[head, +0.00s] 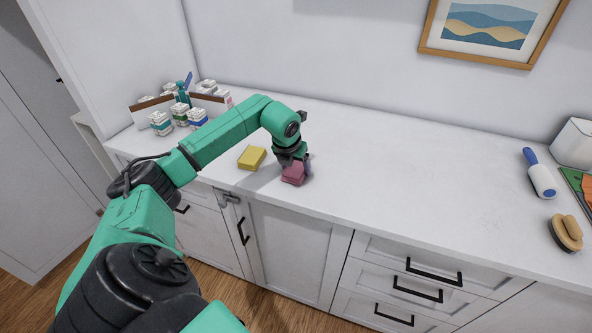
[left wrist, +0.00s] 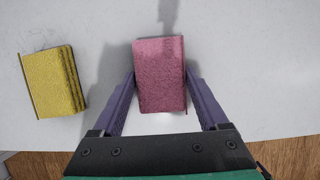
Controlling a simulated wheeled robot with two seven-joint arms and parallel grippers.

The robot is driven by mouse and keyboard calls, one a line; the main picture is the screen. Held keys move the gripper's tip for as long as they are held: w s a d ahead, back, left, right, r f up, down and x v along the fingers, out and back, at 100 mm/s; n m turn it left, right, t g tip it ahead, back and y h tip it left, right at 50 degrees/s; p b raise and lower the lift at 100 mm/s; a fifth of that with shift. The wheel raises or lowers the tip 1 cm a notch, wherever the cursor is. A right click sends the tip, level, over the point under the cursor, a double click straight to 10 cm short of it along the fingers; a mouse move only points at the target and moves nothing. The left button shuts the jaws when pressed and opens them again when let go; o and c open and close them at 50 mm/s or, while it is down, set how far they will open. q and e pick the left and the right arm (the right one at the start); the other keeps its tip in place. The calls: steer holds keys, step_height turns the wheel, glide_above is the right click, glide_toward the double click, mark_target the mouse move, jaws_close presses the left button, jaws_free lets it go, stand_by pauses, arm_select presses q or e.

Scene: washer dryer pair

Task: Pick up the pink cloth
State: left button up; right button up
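The pink cloth (left wrist: 160,78) is a folded block, upright in the left wrist view and centred between the fingers of my left gripper (left wrist: 160,74). In the head view the pink cloth (head: 292,177) is on the white counter near its front edge, directly under my left gripper (head: 292,162), which points down. The fingers stand apart, one on each side of the cloth, with the tips close to its sides. I cannot tell whether they touch it. My right gripper is in neither view.
A yellow sponge-like block (head: 252,158) lies just left of the cloth; it also shows in the left wrist view (left wrist: 53,81). A caddy (head: 210,103) with several small jars stands at the back left. A brush (head: 566,233) and blue-handled tool (head: 540,174) lie far right. The counter between is clear.

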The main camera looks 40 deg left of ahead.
mark_target(296, 167)
arm_select(q)
steer(key=shift+c, duration=1.3)
steer(key=shift+r+p, duration=0.4)
steer(key=shift+r, duration=0.05)
step_height(296, 167, up, 7)
steer(key=shift+w+f+b, duration=0.15)
steer(key=shift+b, duration=0.65)
step_height(296, 167, up, 13)
steer(key=shift+p, duration=0.35)
steer(key=shift+s+f, duration=0.1)
steer(key=shift+s, duration=0.1)
